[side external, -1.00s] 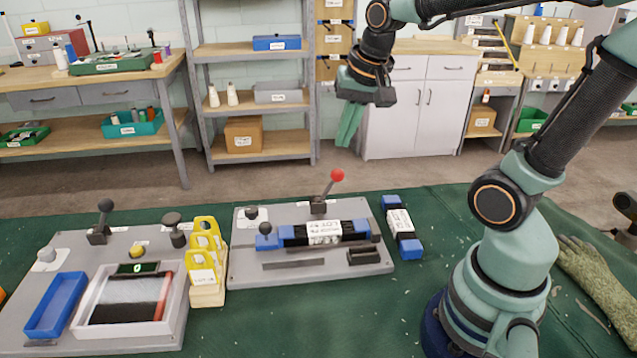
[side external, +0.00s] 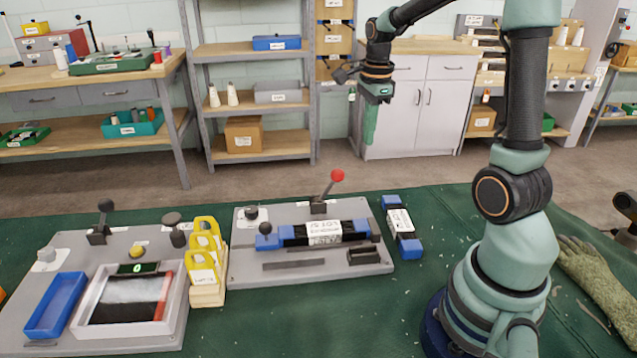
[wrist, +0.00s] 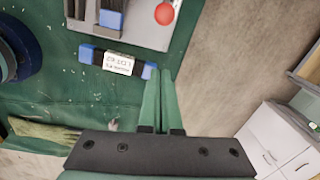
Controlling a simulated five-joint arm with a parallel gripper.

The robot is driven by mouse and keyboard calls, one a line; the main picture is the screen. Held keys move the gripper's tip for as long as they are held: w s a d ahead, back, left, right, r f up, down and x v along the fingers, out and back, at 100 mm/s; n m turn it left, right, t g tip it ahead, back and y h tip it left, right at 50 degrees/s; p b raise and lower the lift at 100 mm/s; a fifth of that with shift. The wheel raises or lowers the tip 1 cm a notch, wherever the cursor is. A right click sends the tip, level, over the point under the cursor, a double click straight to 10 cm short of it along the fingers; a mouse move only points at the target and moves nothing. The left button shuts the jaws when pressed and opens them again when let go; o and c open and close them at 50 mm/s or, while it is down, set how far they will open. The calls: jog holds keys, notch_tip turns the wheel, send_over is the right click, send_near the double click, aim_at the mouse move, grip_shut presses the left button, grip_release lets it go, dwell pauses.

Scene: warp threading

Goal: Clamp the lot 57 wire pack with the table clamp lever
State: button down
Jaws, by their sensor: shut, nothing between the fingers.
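A wire pack (side external: 324,232), black with blue ends and a white label that seems to read lot 57, lies in the grey table fixture (side external: 290,276). The clamp lever (side external: 337,175), with a red ball knob, stands up tilted behind the pack. The knob also shows in the wrist view (wrist: 164,14). A second wire pack (side external: 402,228) lies on the green cloth right of the fixture; in the wrist view (wrist: 118,63) its label looks like lot 62. My gripper (side external: 369,142) is shut and empty, high above and beyond the table's back edge, apart from lever and packs.
Left of the fixture stand yellow tagged holders (side external: 205,250) and a grey board with a blue tray (side external: 56,305), a framed screen and knobs. A glove (side external: 595,275) lies at the right. Shelves (side external: 250,100) and cabinets (side external: 420,105) stand across the floor.

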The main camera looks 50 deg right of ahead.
send_over(328, 190)
jog(key=s+d, duration=0.3)
jog(key=d, duration=0.1)
notch_tip(328, 190, down, 9)
jog(key=shift+d+r, duration=0.15)
jog(key=shift+w+a+r, duration=0.15)
jog(key=shift+a+r, duration=0.05)
jog(key=shift+r, duration=0.05)
